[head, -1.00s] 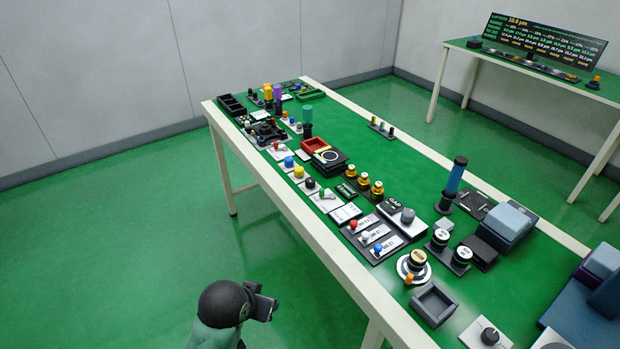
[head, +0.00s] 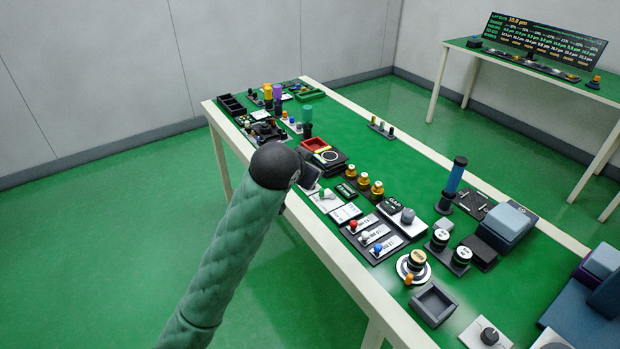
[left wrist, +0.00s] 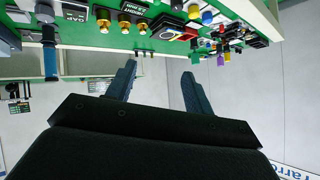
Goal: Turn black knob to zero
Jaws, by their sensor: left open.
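A row of small coloured knobs on light plates runs along the table's near edge. In the left wrist view, which looks upside down, a black knob (left wrist: 176,4) shows at the top edge beside a yellow knob (left wrist: 193,11). In the head view my left arm covers that spot. Another black knob (head: 489,336) sits on a white plate at the lower right of the head view. My left gripper (left wrist: 158,72) is open and empty, its fingers apart from the knobs. In the head view it is mostly hidden behind its wrist, by the near edge. My right gripper is out of view.
The green-topped table (head: 400,163) carries many fixtures: brass knobs (head: 363,180), a blue-handled lever (head: 457,175), a small grey tray (head: 433,304). A second table with a display (head: 545,42) stands at the back right. Floor left of the table is clear.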

